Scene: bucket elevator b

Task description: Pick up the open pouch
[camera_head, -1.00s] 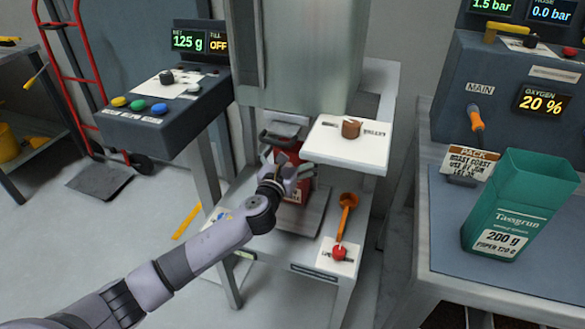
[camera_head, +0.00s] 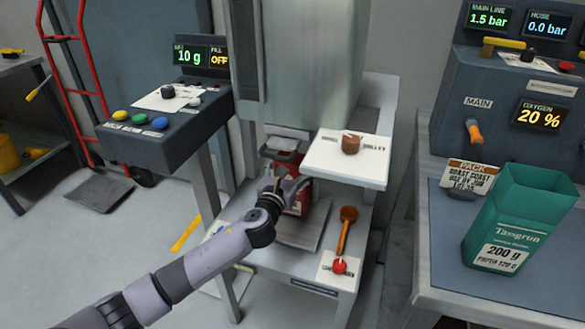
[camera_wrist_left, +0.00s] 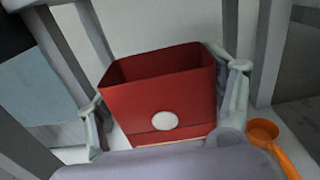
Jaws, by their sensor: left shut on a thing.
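The open pouch is red, with a wide rectangular mouth and a white round mark on its front. It fills the middle of the left wrist view (camera_wrist_left: 160,98) and its inside looks empty where I can see. In the head view the pouch (camera_head: 300,202) is upright under the machine's spout, above the scale plate (camera_head: 300,232). My left gripper (camera_head: 288,188) is shut on the pouch, with a finger on each side of it. The gripper and arm hide part of the pouch in the head view. I cannot tell how far it is off the plate. My right gripper is not in view.
A white shelf (camera_head: 345,160) with a brown knob overhangs just right of the pouch. An orange scoop (camera_head: 345,228) and a red knob (camera_head: 339,267) lie right of the plate. A green container (camera_head: 520,215) stands on the right bench. The scale display (camera_head: 190,55) reads 10 g.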

